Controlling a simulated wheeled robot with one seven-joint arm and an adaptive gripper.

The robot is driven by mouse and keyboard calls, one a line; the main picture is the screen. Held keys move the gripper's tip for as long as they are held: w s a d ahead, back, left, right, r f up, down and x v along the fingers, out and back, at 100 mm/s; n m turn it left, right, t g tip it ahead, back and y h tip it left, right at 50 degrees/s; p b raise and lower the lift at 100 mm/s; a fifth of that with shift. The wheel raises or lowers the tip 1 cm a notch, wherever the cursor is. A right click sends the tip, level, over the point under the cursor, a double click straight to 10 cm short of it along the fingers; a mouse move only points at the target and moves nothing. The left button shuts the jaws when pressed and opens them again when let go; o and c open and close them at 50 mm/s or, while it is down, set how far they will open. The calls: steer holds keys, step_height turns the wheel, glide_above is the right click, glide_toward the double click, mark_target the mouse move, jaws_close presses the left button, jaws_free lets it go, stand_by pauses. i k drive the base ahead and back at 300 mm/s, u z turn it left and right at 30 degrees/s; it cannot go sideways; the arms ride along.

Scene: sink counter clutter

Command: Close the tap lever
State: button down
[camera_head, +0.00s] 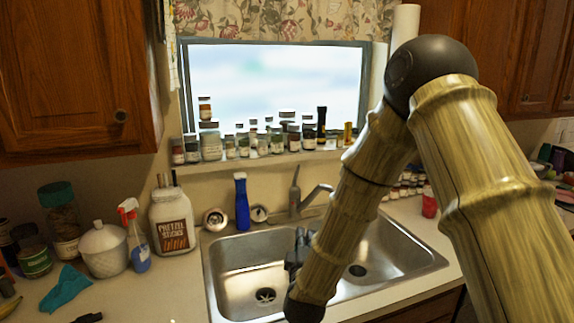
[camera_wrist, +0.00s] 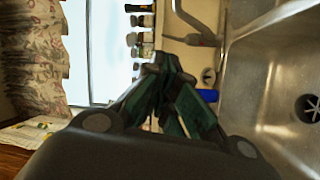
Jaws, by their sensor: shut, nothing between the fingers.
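The metal tap (camera_head: 312,198) stands at the back rim of the sink, its spout reaching forward to the right. Its thin lever (camera_head: 295,177) points up, tilted slightly. In the wrist view, which is turned sideways, part of the tap (camera_wrist: 202,39) shows at the top, beyond my fingers. My gripper (camera_head: 299,248) hangs over the sink, in front of and below the tap in the picture, partly hidden by my arm. In the wrist view my dark green fingers (camera_wrist: 160,72) are together and empty. I see no contact with the tap.
The double-basin sink (camera_head: 222,285) lies below. A blue bottle (camera_head: 242,203) stands left of the tap. Several jars (camera_head: 211,146) line the windowsill behind. A pretzel jar (camera_head: 172,222) and a spray bottle (camera_head: 137,238) stand on the left counter.

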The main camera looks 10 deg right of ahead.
mark_target(297, 174)
steer(key=i, duration=1.1)
